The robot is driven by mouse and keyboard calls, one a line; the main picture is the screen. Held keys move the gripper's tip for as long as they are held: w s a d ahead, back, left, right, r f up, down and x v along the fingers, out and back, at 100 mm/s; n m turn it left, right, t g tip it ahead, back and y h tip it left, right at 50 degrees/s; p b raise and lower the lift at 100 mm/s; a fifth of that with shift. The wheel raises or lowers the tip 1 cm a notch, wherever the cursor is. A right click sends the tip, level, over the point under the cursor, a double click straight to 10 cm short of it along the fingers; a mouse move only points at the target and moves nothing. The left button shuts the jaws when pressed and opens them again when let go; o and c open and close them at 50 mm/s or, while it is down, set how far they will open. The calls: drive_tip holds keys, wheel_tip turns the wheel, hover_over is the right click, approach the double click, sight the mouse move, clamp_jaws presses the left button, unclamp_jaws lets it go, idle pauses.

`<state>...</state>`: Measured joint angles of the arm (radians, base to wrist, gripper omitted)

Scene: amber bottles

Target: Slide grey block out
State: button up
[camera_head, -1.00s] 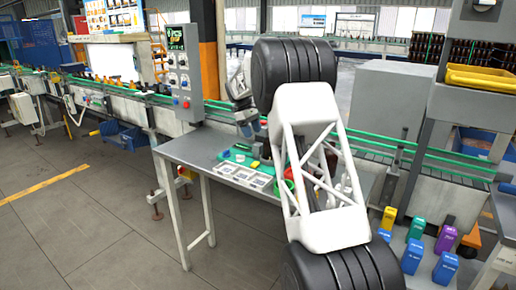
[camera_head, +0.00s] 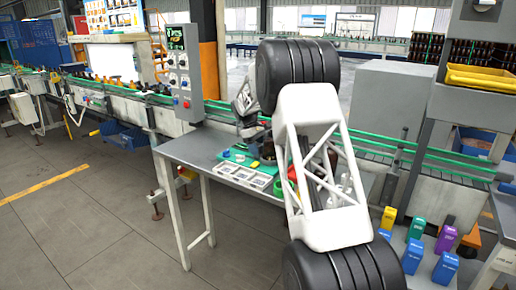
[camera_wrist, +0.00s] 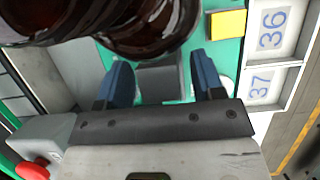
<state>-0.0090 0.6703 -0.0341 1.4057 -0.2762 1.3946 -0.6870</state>
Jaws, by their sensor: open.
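The grey block (camera_wrist: 160,80) lies on the green mat (camera_wrist: 143,53) in the wrist view, partly covered at its upper edge by a dark amber bottle (camera_wrist: 150,28). My gripper (camera_wrist: 163,78) is open, with one blue finger on each side of the block. I see small gaps between the fingers and the block; I cannot tell whether the fingers reach mat level. In the head view my gripper (camera_head: 258,146) is low over the back of the mat (camera_head: 237,156), and the block cannot be made out there.
A yellow block (camera_wrist: 227,24) lies on the mat to the right of the fingers. White trays marked 36 and 37 (camera_wrist: 283,62) line the right side. A red button (camera_wrist: 33,170) is at lower left. Bottles crowd the top of the wrist view.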

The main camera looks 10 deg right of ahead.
clamp_jaws()
drive_tip(key=shift+w+a, duration=1.35)
drive_tip(key=shift+w, duration=0.05)
unclamp_jaws()
drive_tip(key=shift+r, duration=0.1)
drive_tip(key=v, duration=0.7)
drive_tip(key=shift+r, duration=0.25)
drive_tip(key=shift+a, duration=0.1)
